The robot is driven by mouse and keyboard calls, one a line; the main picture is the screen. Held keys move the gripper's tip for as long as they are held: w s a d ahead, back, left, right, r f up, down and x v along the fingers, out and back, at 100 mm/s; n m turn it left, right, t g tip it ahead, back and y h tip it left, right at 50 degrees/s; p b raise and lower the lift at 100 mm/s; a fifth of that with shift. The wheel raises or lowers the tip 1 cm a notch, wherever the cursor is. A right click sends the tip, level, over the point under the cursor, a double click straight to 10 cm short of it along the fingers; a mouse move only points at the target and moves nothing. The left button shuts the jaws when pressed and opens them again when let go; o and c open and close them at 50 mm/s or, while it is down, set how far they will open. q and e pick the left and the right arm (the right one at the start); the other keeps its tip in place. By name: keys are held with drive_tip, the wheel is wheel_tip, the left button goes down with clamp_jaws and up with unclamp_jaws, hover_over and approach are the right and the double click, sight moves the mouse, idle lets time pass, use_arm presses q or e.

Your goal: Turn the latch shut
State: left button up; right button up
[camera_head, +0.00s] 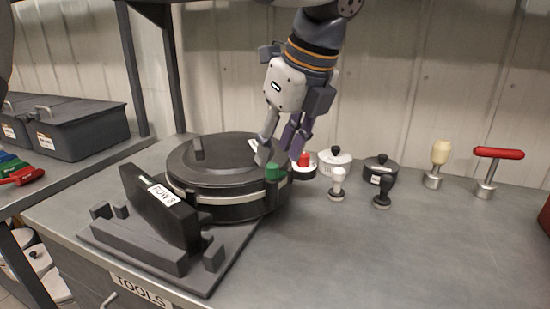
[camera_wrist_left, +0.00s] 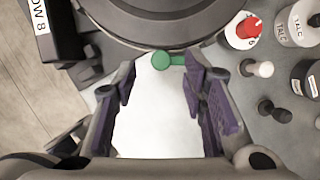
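The seed meter (camera_head: 235,205) is a round dark housing with a flat lid (camera_head: 215,160) and a light band around its side. The green latch (camera_head: 273,172) sits at the right side of its rim. In the left wrist view the latch (camera_wrist_left: 165,60) shows as a green knob with a short arm, beside the meter's dark rim (camera_wrist_left: 150,30). My left gripper (camera_head: 277,155) comes down from above, close to the latch. In the wrist view its purple-padded fingers (camera_wrist_left: 160,92) are apart, with the latch just ahead of the gap. Contact with it cannot be told. My right gripper is not in view.
A black box labelled ROW 8 (camera_head: 160,208) stands on the grey base left of the meter. Right of the latch are a red-knobbed pot (camera_head: 304,167), lidded pots, small knobs and a red T-handle tool (camera_head: 490,170). The front right bench (camera_head: 400,255) is clear.

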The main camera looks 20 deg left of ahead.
sight(272, 166)
use_arm(q)
drive_tip(key=shift+x, duration=1.65)
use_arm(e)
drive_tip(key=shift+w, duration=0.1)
use_arm(q)
drive_tip(key=shift+w, duration=0.1)
drive_tip(key=shift+c, duration=0.3)
clamp_jaws()
